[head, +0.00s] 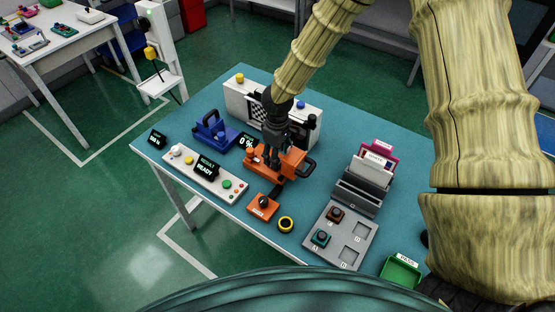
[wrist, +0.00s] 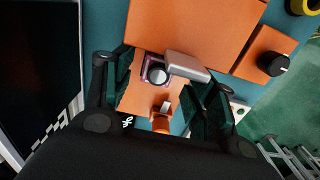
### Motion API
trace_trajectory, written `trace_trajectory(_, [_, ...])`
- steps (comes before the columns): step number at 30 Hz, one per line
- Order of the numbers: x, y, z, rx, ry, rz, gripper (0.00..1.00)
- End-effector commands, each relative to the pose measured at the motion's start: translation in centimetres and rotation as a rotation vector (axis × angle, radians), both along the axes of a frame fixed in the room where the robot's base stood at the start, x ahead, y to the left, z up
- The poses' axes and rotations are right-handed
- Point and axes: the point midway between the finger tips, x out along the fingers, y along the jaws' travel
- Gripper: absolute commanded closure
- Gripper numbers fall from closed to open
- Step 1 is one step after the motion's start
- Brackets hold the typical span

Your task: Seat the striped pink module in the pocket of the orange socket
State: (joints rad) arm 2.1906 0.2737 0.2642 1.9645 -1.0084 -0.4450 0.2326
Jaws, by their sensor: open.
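The orange socket (head: 290,163) stands on the teal table, with a dark handle at its right; it also fills the upper middle of the wrist view (wrist: 195,28). The pink module (wrist: 147,68), with a round grey lens, shows between my fingers at the orange socket. A silver metal bar (wrist: 187,66) lies close beside it and hides part of the view. I cannot tell how deep the module sits, and its stripes are not clear. My gripper (wrist: 157,84) is open, its fingers on either side of the module. In the head view my gripper (head: 271,160) hides part of the socket.
A blue fixture (head: 212,130) and a white box (head: 238,101) stand behind. A control panel (head: 190,172) lies left. An orange knob box (head: 262,207) and a yellow-ringed button (head: 286,225) are in front. A grey tray (head: 338,252), card rack and green bin (head: 400,272) stand right.

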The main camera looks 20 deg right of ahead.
Motion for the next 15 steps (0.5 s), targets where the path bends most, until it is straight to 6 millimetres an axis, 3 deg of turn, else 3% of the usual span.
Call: trace_trajectory(15, [0.0, 0.0, 6.8, 0.001, -0.002, -0.001, 0.43])
